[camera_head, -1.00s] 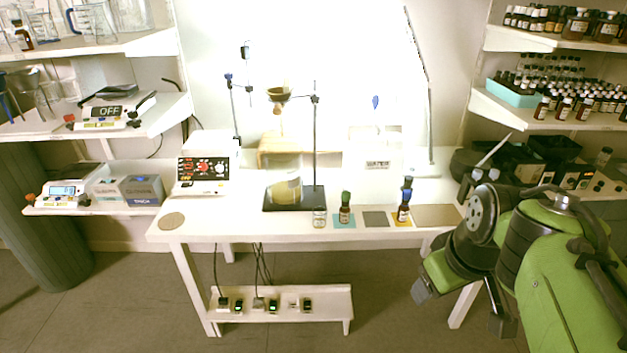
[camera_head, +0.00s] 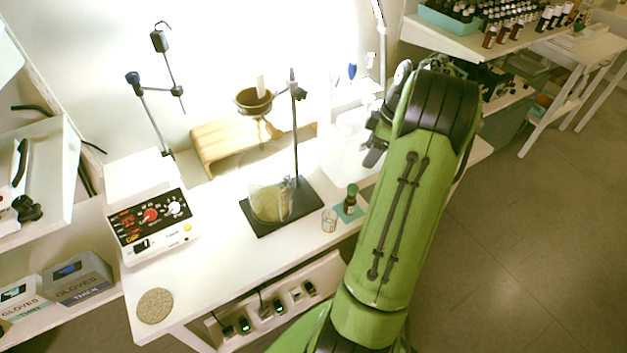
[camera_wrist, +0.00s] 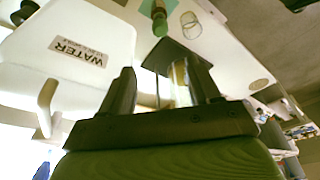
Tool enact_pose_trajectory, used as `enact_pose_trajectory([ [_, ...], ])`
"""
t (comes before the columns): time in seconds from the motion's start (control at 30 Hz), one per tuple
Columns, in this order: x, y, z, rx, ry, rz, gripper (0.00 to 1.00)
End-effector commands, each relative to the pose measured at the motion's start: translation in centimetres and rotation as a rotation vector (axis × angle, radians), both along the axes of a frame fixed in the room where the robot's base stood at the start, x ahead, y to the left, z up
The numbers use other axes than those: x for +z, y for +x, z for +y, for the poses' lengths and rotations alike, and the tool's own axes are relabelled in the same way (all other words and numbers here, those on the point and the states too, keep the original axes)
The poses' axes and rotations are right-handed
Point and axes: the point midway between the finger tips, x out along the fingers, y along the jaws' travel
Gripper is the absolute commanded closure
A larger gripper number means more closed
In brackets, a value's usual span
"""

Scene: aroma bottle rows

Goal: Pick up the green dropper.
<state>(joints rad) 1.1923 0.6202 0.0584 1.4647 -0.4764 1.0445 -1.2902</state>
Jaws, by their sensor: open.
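The green dropper (camera_head: 352,190) sits on a small dark bottle (camera_head: 349,206) that stands upright on a teal square mat (camera_head: 357,211). In the wrist view the green dropper (camera_wrist: 160,27) shows near the top, beyond my fingertips. My gripper (camera_head: 373,143) is above the table, behind and right of the bottle in the head view, and partly hidden by my arm. In the wrist view my gripper (camera_wrist: 163,78) is open, with nothing held between its fingers.
A clear small jar (camera_head: 329,220) stands close left of the bottle. A WATER container (camera_wrist: 90,40) is near my gripper.

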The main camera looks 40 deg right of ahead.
Motion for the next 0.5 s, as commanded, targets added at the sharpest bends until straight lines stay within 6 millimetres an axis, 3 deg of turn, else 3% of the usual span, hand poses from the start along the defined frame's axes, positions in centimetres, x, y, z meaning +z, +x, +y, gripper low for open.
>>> enact_pose_trajectory([
  [0.17, -2.0, 0.0, -0.2, 0.004, 0.005, 0.0, 0.38],
  [0.5, -9.7, 1.8, 1.0, 0.004, 0.003, -0.001, 0.38],
])
